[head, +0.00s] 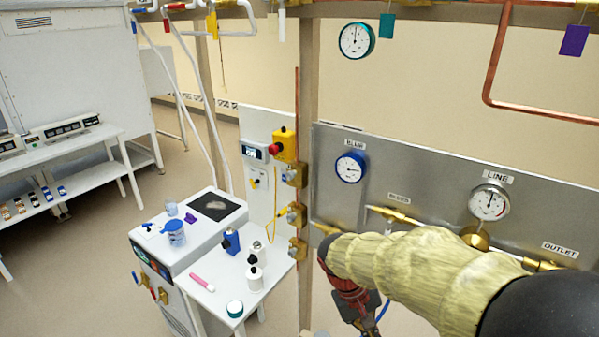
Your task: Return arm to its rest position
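My arm, in a pale yellow sleeve, reaches in from the lower right of the head view. My gripper (368,326) is a red and dark shape at the sleeve's end, pointing down near the bottom edge. Its fingers are small, dark and partly cut off, so I cannot tell whether they are open or shut or hold anything. It appears in front of the lower part of the grey metal panel (415,187), right of the small white table (222,290). The sleeve hides part of the panel and its fittings.
Gauges, including a blue one (350,168) and the line gauge (489,203), sit on the panel with brass fittings. A white bench (75,165) stands far left. Open floor (80,265) lies between.

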